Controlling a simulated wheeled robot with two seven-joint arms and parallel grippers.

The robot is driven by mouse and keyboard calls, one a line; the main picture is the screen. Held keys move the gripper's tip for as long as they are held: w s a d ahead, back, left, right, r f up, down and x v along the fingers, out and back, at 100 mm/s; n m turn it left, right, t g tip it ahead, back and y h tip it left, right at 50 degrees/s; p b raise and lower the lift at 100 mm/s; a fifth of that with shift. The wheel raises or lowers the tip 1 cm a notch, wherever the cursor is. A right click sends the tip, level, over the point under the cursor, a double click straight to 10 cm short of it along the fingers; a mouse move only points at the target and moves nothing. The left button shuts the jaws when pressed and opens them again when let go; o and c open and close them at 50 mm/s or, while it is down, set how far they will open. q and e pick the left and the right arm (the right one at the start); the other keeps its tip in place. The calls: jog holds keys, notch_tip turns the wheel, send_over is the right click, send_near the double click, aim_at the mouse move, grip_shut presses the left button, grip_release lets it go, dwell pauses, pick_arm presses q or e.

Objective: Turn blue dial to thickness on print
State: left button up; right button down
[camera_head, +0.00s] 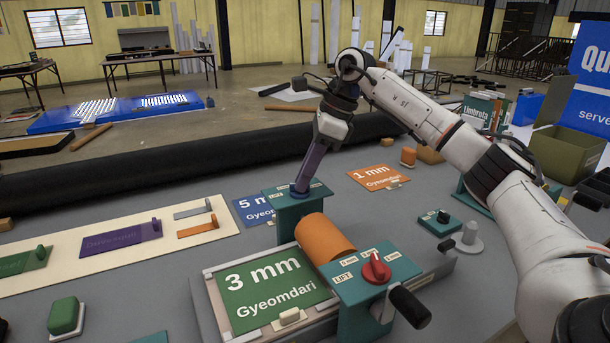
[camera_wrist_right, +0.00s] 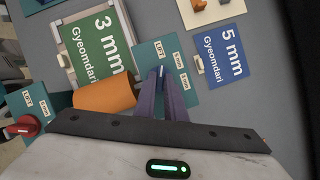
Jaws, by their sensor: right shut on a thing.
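My right gripper (camera_head: 301,190) points down onto the far teal block (camera_head: 288,208), its fingers closed together at the block's labelled top. In the wrist view the purple-grey fingers (camera_wrist_right: 162,74) meet over that plate, which has "LIFT" and mm labels. The blue dial is hidden between the fingers, so its pointing direction cannot be told. The green print (camera_head: 268,288) reads "3 mm Gyeomdari" and lies in the press bed beside the orange roller (camera_head: 325,239). A red dial (camera_head: 376,268) sits on the near teal block (camera_head: 366,285). My left gripper is not in view.
A blue "5 mm" card (camera_head: 252,210) lies behind the press, and an orange "1 mm" card (camera_head: 378,177) lies to the right. A black crank handle (camera_head: 409,307) sticks out at the near right. A cream board (camera_head: 120,246) with coloured strips lies left.

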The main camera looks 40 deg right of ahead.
jog(key=m, duration=0.2)
jog(key=m+t+h, duration=0.1)
jog(key=m, duration=0.1)
jog(key=shift+s+a, duration=0.15)
jog(key=m, duration=0.1)
jog(key=m+h, duration=0.1)
jog(key=m, duration=0.1)
jog(key=m+h, duration=0.1)
jog(key=shift+a+t, duration=0.25)
jog(key=shift+t, duration=0.05)
jog(key=m, duration=0.1)
jog(key=m+h, duration=0.1)
jog(key=m, duration=0.3)
jog(key=shift+a+r+h, duration=0.1)
jog(key=shift+a+h, duration=0.15)
jog(key=shift+h, duration=0.15)
jog(key=shift+a+m+g+h, duration=0.1)
jog(key=shift+m+g+h, duration=0.45)
jog(key=shift+m, duration=1.35)
jog(key=c, duration=1.8)
grip_release()
